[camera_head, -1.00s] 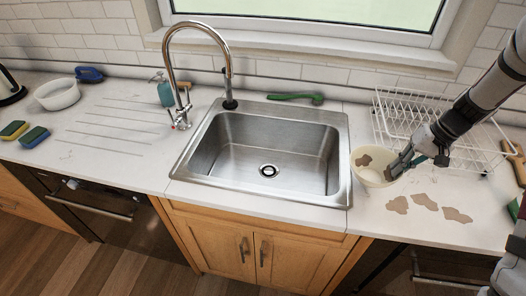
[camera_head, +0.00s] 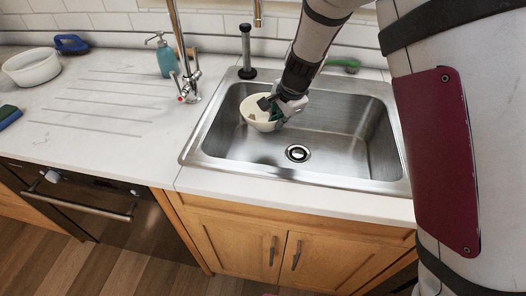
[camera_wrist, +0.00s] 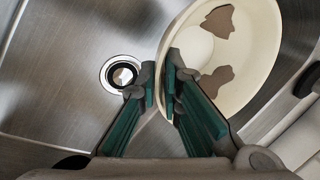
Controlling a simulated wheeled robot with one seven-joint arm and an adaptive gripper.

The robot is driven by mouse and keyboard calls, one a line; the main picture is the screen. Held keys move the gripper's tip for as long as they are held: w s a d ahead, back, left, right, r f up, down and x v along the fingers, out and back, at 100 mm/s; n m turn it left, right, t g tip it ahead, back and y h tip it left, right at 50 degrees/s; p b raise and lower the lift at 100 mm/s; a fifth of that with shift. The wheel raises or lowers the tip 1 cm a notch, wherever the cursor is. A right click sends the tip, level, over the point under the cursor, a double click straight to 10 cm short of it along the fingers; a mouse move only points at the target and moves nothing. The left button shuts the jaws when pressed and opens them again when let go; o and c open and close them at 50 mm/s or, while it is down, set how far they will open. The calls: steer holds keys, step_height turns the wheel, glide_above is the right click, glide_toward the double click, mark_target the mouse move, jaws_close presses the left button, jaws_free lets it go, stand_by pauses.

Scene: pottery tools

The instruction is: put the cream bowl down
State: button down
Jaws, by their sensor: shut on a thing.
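The cream bowl (camera_head: 259,114) is in the left part of the steel sink (camera_head: 330,135), with brown stains on its inside. In the wrist view the bowl (camera_wrist: 252,75) lies at the upper right, beside the drain. My gripper (camera_head: 283,106) is shut on the bowl's rim. In the wrist view its green finger pads (camera_wrist: 168,100) stand on both sides of the bowl wall. I cannot tell whether the bowl touches the sink floor.
The drain (camera_head: 298,153) is in the sink floor. The tap (camera_head: 184,75), a teal soap bottle (camera_head: 166,58) and a black plunger-like piece (camera_head: 247,55) stand behind or left of the sink. A white bowl (camera_head: 32,68) and blue brush (camera_head: 72,44) sit far left. The ribbed counter between is clear.

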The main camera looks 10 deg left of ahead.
steer(key=shift+a+f, duration=0.1)
steer(key=shift+a, duration=0.3)
steer(key=shift+s+f, duration=0.1)
steer(key=shift+f, duration=0.3)
step_height(320, 180, down, 9)
steer(key=shift+f+b, duration=0.1)
steer(key=shift+b, duration=1)
steer(key=c, duration=1.8)
jaws_free()
steer(key=shift+o, duration=0.2)
steer(key=p+v, duration=0.2)
steer(key=v, duration=1)
